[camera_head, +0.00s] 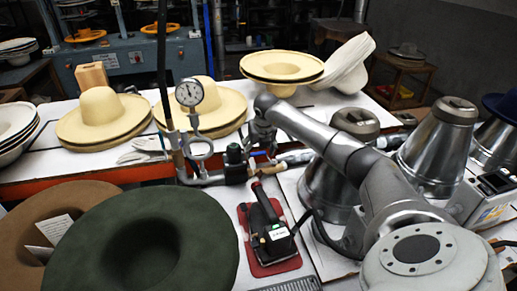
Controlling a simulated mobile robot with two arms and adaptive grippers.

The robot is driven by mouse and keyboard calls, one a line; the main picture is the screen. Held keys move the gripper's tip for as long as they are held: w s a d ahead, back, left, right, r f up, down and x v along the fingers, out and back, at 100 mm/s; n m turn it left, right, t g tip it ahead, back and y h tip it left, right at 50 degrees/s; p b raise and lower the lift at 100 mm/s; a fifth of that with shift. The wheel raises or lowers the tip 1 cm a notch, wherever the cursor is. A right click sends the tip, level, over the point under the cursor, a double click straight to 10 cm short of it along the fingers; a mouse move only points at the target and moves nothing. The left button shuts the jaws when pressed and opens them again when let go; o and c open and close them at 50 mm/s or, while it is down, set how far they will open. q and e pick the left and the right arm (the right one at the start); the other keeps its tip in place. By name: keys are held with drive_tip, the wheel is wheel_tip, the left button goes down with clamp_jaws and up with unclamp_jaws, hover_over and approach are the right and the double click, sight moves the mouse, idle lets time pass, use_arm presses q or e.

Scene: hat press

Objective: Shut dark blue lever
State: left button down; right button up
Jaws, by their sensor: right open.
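A metal pipe (205,179) runs along the front of the white table, with a dark valve-like fitting (235,172) on it. My right arm comes in from the lower right. My right gripper (262,143) is open and empty, pointing down above the pipe, close to the fitting. I cannot tell whether it touches anything. My left gripper is not in view.
A round pressure gauge (189,93) rises from the pipe. A black iron (272,230) stands on a red pad (268,268) below. Straw hats (101,115) lie behind, a dark green hat (145,245) at front left. Metal cones (437,148) stand at right, near my arm.

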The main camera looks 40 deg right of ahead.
drive_tip(key=shift+w+d+f, duration=0.15)
drive_tip(key=shift+w+f, duration=0.05)
drive_tip(key=shift+f, duration=0.5)
drive_tip(key=c, duration=1.2)
